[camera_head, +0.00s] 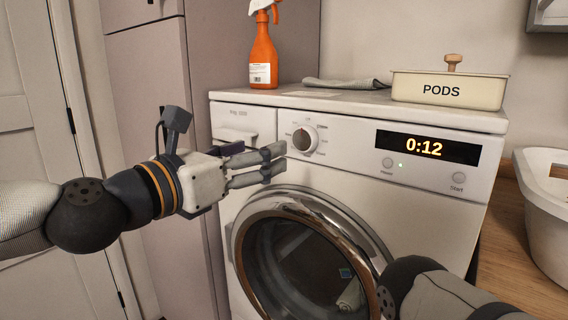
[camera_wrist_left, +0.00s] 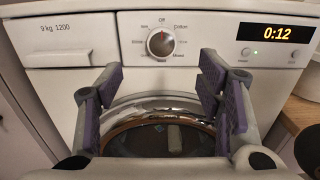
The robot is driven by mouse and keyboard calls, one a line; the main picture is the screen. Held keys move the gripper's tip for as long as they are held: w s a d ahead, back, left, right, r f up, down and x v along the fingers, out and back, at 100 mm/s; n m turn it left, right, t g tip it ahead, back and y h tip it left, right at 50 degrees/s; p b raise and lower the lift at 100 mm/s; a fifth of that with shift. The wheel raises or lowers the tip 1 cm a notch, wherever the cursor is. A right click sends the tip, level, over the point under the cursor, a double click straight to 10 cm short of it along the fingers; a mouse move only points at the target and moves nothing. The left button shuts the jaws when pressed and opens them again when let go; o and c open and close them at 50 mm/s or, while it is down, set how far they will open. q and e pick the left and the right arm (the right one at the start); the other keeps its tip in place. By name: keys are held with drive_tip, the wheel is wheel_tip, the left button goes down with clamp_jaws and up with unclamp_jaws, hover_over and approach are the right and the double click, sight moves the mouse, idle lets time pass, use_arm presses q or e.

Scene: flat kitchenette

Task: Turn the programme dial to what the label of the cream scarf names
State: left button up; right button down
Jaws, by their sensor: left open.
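The programme dial (camera_head: 305,139) is a round knob on the washing machine's white front panel. In the left wrist view the dial (camera_wrist_left: 160,43) has Off above it and Cotton and Mixed at its right; its pointer looks to be near the top, but is too small to read surely. My left gripper (camera_head: 281,159) is open and empty, just left of and below the dial, apart from it. In the wrist view its fingers (camera_wrist_left: 160,75) stand wide on both sides below the dial. A pale cloth (camera_head: 350,296) shows dimly behind the door glass; I cannot tell if it is the cream scarf. No readable scarf label shows.
The machine's round door (camera_head: 300,205) is shut. The display (camera_head: 427,147) reads 0:12. On top are an orange spray bottle (camera_head: 263,58), a folded grey cloth (camera_head: 345,84) and a PODS box (camera_head: 447,91). A white basket (camera_head: 546,215) stands on the right counter. My right arm crosses the lower right.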

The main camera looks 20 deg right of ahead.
sight(301, 137)
use_arm(q)
drive_tip(key=x, duration=1.1)
drive_tip(key=shift+w+d+f, duration=0.1)
drive_tip(key=shift+w+d, duration=0.05)
drive_tip(key=shift+d, duration=0.2)
drive_tip(key=c, duration=1.1)
